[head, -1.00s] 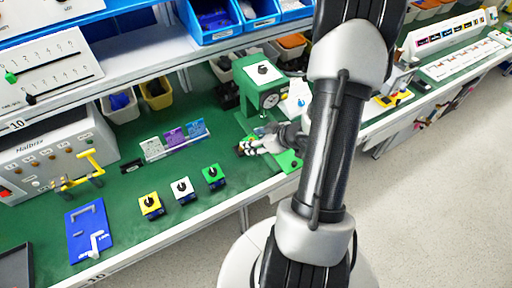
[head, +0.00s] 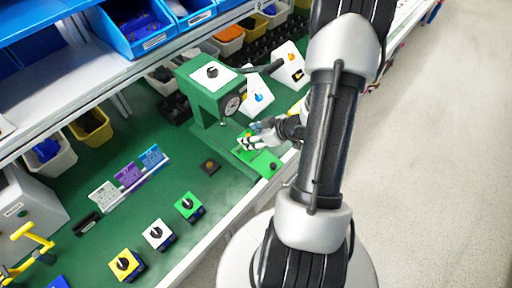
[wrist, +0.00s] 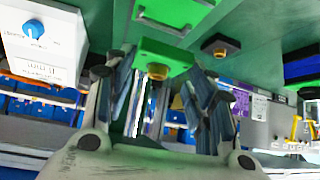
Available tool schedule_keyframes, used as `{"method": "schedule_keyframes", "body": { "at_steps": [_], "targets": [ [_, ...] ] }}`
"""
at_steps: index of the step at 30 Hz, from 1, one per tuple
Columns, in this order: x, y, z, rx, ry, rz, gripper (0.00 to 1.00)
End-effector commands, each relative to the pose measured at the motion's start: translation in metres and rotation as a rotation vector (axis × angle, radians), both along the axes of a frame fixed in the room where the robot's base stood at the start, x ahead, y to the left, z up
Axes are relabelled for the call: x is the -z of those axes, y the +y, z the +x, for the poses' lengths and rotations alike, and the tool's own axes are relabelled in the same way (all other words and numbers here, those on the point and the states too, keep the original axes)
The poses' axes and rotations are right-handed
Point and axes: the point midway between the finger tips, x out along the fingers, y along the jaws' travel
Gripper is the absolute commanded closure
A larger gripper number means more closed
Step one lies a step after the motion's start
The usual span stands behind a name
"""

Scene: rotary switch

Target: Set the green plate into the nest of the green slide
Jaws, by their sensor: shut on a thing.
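My gripper (head: 254,140) is shut and hangs close to the bright green slide (head: 264,163) in front of the green press. In the wrist view my gripper (wrist: 158,88) has its fingers around the brass knob of the green plate (wrist: 160,50). The plate appears apart from the slide, which shows beyond it at the top edge (wrist: 180,12) with pale outlined edges. In the head view my fingers mostly cover the plate. I cannot tell its height above the slide. The nest is not clearly visible.
The green press (head: 208,98) with a dial stands just behind my gripper. A small dark block (head: 209,167) with a brass top sits to the left. Yellow, white and green switches (head: 188,207) stand along the front. A white box with a blue knob (head: 258,97) is behind.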

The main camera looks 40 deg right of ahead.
Motion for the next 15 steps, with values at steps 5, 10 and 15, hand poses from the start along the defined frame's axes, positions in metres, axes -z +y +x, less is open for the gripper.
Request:
{"method": "schedule_keyframes", "body": {
  "at_steps": [5,10,15],
  "targets": [
    [0.025,-0.001,0.0,0.001,-0.001,0.0,0.83],
    [0.039,0.0,0.0,0.0,0.0,0.0,0.83],
    [0.063,0.0,0.0,0.001,0.001,0.0,0.83]
  ]
}}
